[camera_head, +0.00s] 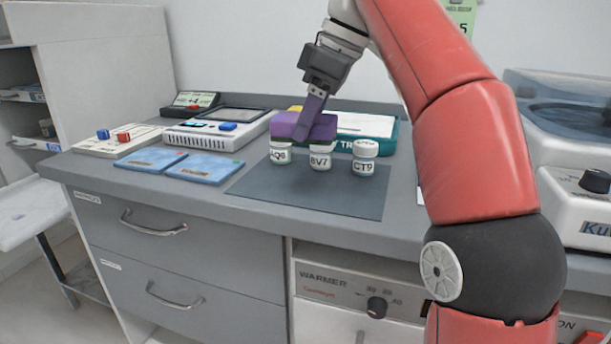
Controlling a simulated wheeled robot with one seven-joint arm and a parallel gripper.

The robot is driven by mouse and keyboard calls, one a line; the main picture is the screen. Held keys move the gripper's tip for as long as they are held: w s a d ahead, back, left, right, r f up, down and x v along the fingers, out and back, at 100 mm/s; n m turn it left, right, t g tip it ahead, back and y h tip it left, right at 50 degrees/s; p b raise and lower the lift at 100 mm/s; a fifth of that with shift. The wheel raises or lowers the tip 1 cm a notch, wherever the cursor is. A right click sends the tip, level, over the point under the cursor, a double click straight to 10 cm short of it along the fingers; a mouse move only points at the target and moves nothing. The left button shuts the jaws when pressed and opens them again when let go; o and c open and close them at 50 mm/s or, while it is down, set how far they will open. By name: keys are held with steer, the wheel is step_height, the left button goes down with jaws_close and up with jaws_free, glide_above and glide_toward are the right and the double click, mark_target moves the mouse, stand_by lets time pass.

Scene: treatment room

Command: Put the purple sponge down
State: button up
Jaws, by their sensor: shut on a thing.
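The purple sponge (325,129) is a block with a purple body. My gripper (305,126) comes down from above and is shut on it. The sponge is at the height of the jar lids, over or just behind the white jar AQ9 (280,154) and the white jar BV7 (320,158). I cannot tell whether it touches them. The white jar CT9 (364,160) stands to the right, clear of the sponge. The jars stand along the back of a dark grey mat (310,194) on the counter.
A teal-edged tray (386,147) lies behind the jars. Two blue packets (205,169) lie left of the mat. Devices with buttons (216,133) stand at the back left. A white machine (577,207) stands at the right. The front of the mat is clear.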

steer(key=shift+w, duration=0.25)
steer(key=shift+s+f, duration=0.1)
glide_above(302, 193)
steer(key=d, duration=0.1)
steer(key=f, duration=0.4)
steer(key=shift+s+d, duration=0.2)
steer(key=shift+s, duration=0.1)
steer(key=shift+f, duration=2.7)
steer(key=shift+f, duration=0.1)
steer(key=shift+f+b, duration=0.25)
steer(key=shift+b, duration=0.2)
steer(key=o, duration=0.9)
steer(key=shift+o, duration=0.2)
